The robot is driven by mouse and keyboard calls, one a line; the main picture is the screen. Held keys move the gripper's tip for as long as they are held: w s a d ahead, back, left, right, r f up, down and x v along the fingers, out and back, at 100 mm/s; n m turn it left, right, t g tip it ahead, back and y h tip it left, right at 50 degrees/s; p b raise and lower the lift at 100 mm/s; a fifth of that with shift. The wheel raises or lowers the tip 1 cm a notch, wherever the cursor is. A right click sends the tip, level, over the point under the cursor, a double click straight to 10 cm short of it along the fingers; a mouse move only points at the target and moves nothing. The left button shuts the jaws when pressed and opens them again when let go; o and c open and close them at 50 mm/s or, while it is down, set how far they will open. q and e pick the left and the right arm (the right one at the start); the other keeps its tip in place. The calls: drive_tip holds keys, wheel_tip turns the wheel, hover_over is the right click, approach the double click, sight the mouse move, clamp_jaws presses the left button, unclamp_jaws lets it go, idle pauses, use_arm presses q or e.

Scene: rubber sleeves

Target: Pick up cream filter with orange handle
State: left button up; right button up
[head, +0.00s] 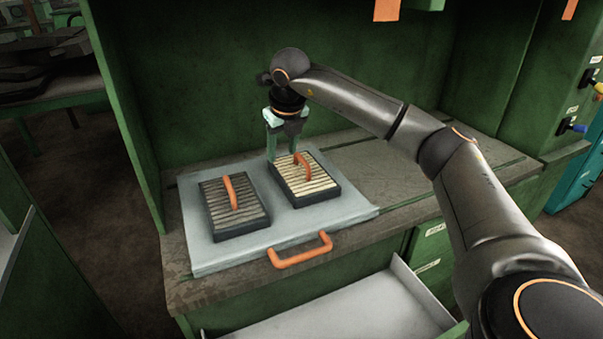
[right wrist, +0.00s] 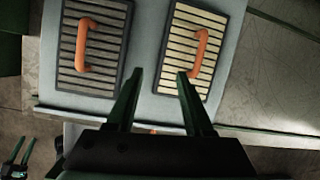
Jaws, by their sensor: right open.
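The cream filter (head: 303,178) has pale slats, a dark frame and an orange handle (head: 302,166). It lies on the right part of the grey tray (head: 235,253) and shows at top right in the right wrist view (right wrist: 184,55). My right gripper (head: 281,152) is open and empty, pointing down above the filter's far left side. In the right wrist view its fingertips (right wrist: 160,74) are left of the orange handle, not around it. My left gripper (right wrist: 20,156) shows small at lower left in that view, its fingers apart; it is outside the head view.
A dark grey filter (head: 233,205) with its own orange handle lies left of the cream one. The tray has an orange handle (head: 300,251) at its front. An open drawer (head: 355,312) juts out below. Green cabinet walls stand behind and at the sides.

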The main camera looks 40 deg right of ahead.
drive_tip(key=m+h, duration=0.1)
drive_tip(key=h, duration=0.1)
approach(301, 157)
drive_tip(key=x, duration=0.4)
drive_tip(key=shift+s+d+f, duration=0.15)
drive_tip(key=shift+f, duration=0.2)
drive_tip(key=shift+x, duration=3)
drive_tip(key=shift+c, duration=0.4)
clamp_jaws()
drive_tip(key=shift+r, duration=0.1)
